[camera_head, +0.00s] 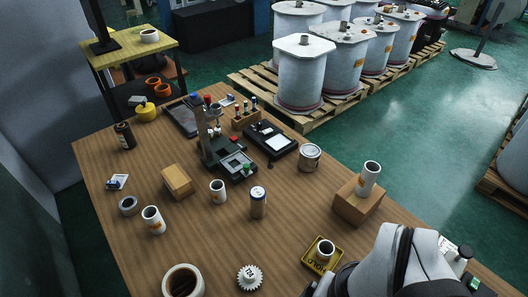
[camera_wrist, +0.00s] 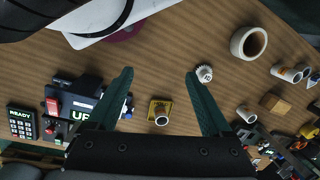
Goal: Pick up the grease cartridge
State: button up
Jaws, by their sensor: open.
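A grey, labelled cylinder (camera_head: 258,202) with a pale top stands upright near the middle of the wooden table and looks most like the grease cartridge; its label is too small to read. My gripper (camera_wrist: 159,73) is open and empty, its two teal fingers spread apart above the table. A yellow HOLD tray (camera_wrist: 154,102) with a white hollow cylinder (camera_wrist: 162,118) on it shows between the fingers in the wrist view. In the head view my arm is at the lower right, apart from the grey cylinder, and its fingers are mostly hidden.
White orange-labelled tubes stand at the left (camera_head: 153,221), near the middle (camera_head: 218,192) and on a cardboard box (camera_head: 357,205). A metal tin (camera_head: 309,157) and a black device (camera_head: 271,139) stand behind.

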jog(key=shift+o, duration=0.7)
notch_tip(320, 180, up, 5)
jog(key=w+d+f+n+t+h, duration=0.1)
jog(key=w+d+n+t+h, duration=0.15)
jog(key=w, duration=0.75)
jog(key=w+d+f+n+t+h, duration=0.15)
jog(key=w+t, duration=0.25)
jog(key=w, duration=0.6)
jog(key=n+t+y, duration=0.5)
jog(key=n+y, duration=0.3)
jog(key=y, duration=0.1)
send_over(261, 203)
jog(key=s, duration=0.2)
jog(key=f, duration=1.2)
jog(key=d+f, duration=0.1)
jog(key=f, duration=0.5)
jog(key=shift+w+f, duration=0.15)
jog(key=shift+w, duration=0.1)
jog(key=x, duration=0.7)
jog(key=shift+w+a, duration=0.1)
jog(key=shift+w, duration=0.1)
grip_shut()
